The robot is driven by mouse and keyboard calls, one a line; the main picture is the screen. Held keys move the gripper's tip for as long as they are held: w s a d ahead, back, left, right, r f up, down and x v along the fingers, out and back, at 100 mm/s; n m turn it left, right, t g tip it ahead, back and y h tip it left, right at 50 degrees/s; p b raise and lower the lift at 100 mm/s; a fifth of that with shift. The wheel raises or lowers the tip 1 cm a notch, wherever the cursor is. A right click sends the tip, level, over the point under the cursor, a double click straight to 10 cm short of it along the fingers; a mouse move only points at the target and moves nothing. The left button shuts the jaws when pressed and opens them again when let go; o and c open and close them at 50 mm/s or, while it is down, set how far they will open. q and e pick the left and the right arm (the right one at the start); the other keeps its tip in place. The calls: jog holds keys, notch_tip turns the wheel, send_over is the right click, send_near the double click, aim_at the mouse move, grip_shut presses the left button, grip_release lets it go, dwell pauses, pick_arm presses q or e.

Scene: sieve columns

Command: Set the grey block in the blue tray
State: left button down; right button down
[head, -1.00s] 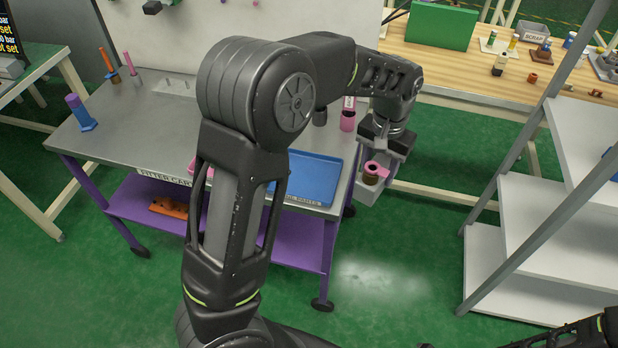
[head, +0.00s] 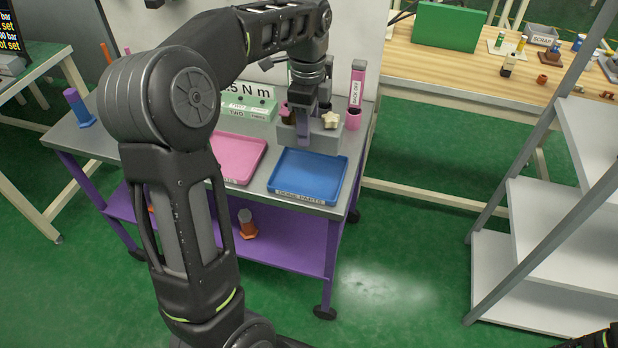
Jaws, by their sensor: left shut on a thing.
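The gripper covers the block's middle. I cannot tell whether the block's underside touches the cart top. The blue tray (head: 308,176) lies empty at the cart's front right corner. My right gripper is not in view.
A pink tray (head: 240,157) lies left of the blue tray. A green-and-white box (head: 245,108) stands at the back. A blue-and-purple post (head: 77,108) stands at the cart's left.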

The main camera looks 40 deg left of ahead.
pick_arm(q)
send_over(308, 173)
jog(key=shift+f, duration=2.45)
jog(key=shift+f, duration=0.15)
jog(key=shift+f, duration=2.35)
jog(key=shift+f, duration=0.2)
jog(key=c, duration=0.7)
grip_release()
jog(key=shift+r, duration=0.1)
